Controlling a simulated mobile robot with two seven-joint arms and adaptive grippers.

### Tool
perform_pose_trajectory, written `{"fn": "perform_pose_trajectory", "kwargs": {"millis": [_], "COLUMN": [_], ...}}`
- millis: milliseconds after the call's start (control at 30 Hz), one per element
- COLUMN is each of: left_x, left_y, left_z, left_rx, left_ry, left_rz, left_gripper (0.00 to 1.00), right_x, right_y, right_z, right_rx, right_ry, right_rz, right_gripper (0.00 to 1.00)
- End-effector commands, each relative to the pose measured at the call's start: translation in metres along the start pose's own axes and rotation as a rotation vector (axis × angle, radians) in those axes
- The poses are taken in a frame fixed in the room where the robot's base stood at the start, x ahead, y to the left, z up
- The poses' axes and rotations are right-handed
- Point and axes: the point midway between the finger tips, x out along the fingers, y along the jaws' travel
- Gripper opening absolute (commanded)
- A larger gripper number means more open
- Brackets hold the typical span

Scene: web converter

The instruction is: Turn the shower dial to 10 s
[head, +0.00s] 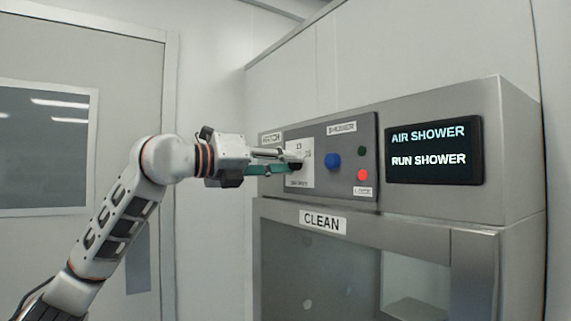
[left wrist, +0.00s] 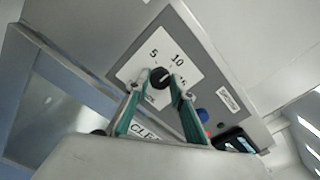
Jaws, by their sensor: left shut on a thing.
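The shower dial is a black round knob (left wrist: 159,77) on a white plate (left wrist: 133,70) marked 5, 10 and a partly covered third number. In the head view the white plate (head: 306,179) is at the left of the grey control panel. My left gripper (head: 293,161) reaches in from the left. In the left wrist view its two fingers (left wrist: 160,80) are on either side of the knob, shut on it. The fingers hide the lower part of the plate. I cannot tell surely which number the knob points at. My right gripper is not in view.
Right of the dial are a blue button (head: 333,162), a small green one (head: 362,151) and a red one (head: 362,175). A dark screen (head: 434,151) reads AIR SHOWER, RUN SHOWER. Below is a hatch labelled CLEAN (head: 323,222). A door (head: 80,70) stands at left.

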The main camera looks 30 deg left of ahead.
Motion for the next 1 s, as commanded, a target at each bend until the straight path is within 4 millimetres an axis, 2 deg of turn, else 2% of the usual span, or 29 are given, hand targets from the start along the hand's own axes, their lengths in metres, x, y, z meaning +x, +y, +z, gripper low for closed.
{"fn": "perform_pose_trajectory", "kwargs": {"millis": [67, 100, 133, 567, 667, 1000], "left_x": [0.000, 0.000, 0.000, -0.005, -0.017, -0.084], "left_y": [0.000, 0.000, 0.000, 0.000, 0.001, 0.003], "left_z": [0.001, 0.001, 0.001, 0.001, 0.001, 0.000], "left_rx": [0.001, 0.001, 0.001, 0.002, 0.002, 0.003], "left_ry": [-0.003, -0.003, -0.003, -0.003, -0.003, -0.002], "left_rz": [0.000, 0.000, 0.000, 0.001, 0.002, 0.006], "left_gripper": [0.02, 0.33, 0.40, 0.40, 0.40, 0.40], "right_x": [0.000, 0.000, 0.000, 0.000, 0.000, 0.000], "right_y": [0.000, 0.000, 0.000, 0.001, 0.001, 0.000], "right_z": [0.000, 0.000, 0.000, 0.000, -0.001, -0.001], "right_rx": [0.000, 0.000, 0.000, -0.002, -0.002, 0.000], "right_ry": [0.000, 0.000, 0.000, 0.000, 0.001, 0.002], "right_rz": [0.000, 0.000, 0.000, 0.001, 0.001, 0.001], "right_gripper": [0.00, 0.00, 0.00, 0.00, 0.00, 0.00]}}
